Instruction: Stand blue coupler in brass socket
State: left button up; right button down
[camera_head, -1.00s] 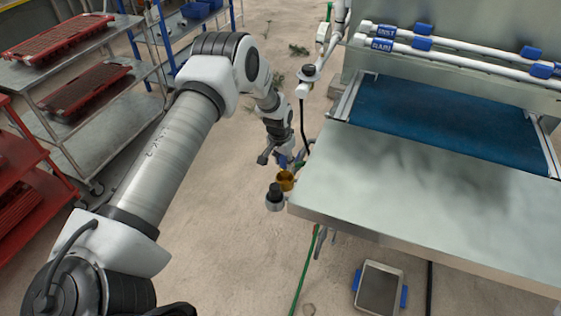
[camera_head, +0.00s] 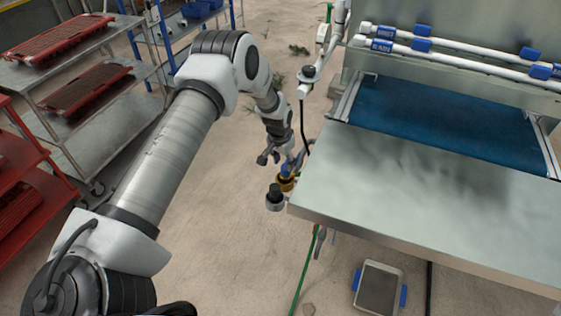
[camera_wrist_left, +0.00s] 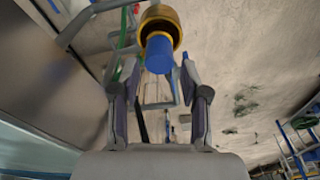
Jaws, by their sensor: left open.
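The blue coupler (camera_wrist_left: 159,54) stands in the brass socket (camera_wrist_left: 161,14), its near end sticking out of the round mouth in the left wrist view. In the head view the coupler (camera_head: 287,170) shows as a small blue piece above the socket (camera_head: 286,184), beside the bench's left corner. My left gripper (camera_wrist_left: 160,74) is open, with a finger on either side of the coupler's free end and a gap on both sides. It also shows in the head view (camera_head: 282,157). How deep the coupler sits is hidden. My right gripper is out of view.
A grey holder with a black-topped piece (camera_head: 275,197) is close beside the socket. The steel bench (camera_head: 400,190) lies right of it, with a blue belt (camera_head: 440,122) behind. A black hose hangs near the gripper. Racks with red trays (camera_head: 60,42) stand at left.

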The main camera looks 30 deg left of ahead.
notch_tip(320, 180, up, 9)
jog(key=p, duration=0.8)
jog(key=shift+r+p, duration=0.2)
jog(key=shift+p, duration=0.15)
